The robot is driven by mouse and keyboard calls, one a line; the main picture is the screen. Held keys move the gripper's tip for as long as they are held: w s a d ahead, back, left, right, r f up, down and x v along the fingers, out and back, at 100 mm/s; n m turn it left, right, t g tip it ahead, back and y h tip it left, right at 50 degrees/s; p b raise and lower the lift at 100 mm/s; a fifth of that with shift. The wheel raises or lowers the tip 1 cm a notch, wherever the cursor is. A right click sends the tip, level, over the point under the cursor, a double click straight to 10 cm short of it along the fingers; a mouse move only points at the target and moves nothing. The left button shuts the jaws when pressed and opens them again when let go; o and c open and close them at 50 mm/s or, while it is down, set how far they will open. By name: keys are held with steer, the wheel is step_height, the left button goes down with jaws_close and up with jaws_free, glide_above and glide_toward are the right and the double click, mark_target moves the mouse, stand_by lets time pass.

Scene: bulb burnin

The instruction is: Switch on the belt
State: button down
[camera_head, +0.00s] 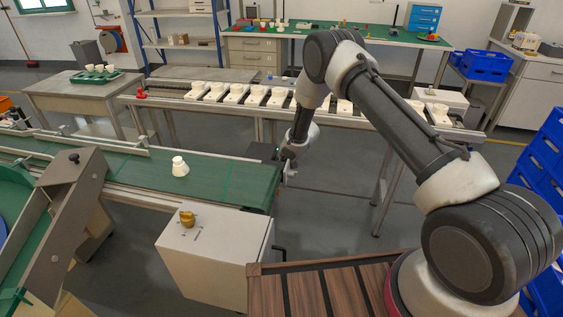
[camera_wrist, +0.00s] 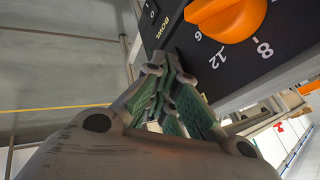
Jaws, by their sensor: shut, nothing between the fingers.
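The green conveyor belt (camera_head: 225,180) runs across the left of the head view, with one white bulb-like piece (camera_head: 179,167) standing on it. My gripper (camera_head: 289,172) is just past the belt's right end, beside a small dark box (camera_head: 262,151). In the wrist view, my gripper (camera_wrist: 160,85) is shut and empty. Its fingertips are close to the lower left edge of a black control panel (camera_wrist: 200,65); I cannot tell if they touch. The panel carries an orange dial (camera_wrist: 228,18) with numbers, and a switch marked I and O (camera_wrist: 151,12) beside the word BOWL.
Behind my gripper, a long bench (camera_head: 350,118) holds a row of white fixtures. Blue crates (camera_head: 545,180) are stacked at the right. Grey floor lies open below the bench.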

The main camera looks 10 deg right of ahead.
steer(key=shift+r, duration=0.4)
steer(key=v, duration=1.2)
steer(key=d, duration=0.1)
steer(key=d+f, duration=0.2)
steer(key=shift+s+d+f, duration=0.25)
steer(key=shift+d, duration=0.05)
steer(key=shift+f, duration=0.1)
